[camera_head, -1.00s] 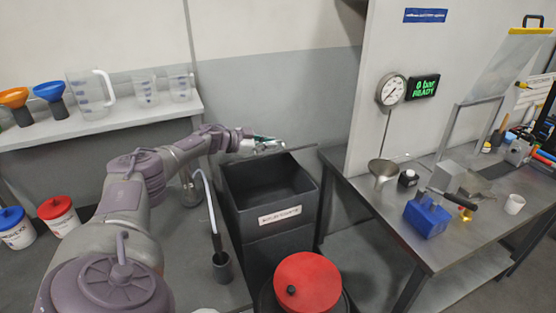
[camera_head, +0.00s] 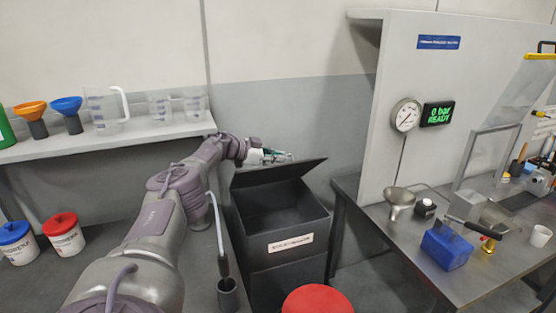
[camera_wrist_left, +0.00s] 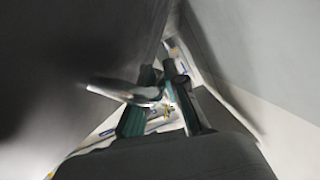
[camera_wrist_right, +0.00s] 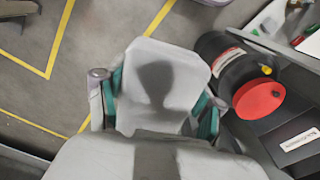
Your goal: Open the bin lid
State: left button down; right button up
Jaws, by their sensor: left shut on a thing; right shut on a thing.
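The dark bin (camera_head: 262,240) with a white label stands between the benches. Its dark lid (camera_head: 278,173) is raised at a slant along the back, and the inside shows below it. My left gripper (camera_head: 276,156) is at the lid's raised edge, shut on it. In the left wrist view its teal fingers (camera_wrist_left: 162,100) are by a blurred metal bar; the exact contact is unclear. My right gripper (camera_wrist_right: 155,100) is outside the head view. In the right wrist view it is shut on a pale, rounded block.
A black drum with a red lid (camera_head: 318,300) stands in front of the bin. The right bench (camera_head: 400,235) holds a funnel, a blue block (camera_head: 446,250) and tools. A dark cup (camera_head: 228,293) stands left of the bin. Jugs (camera_head: 105,110) and funnels are on the left shelf.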

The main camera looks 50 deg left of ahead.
pick_arm(q)
jog(key=c, duration=1.5)
grip_release()
jog(key=shift+w, duration=0.1)
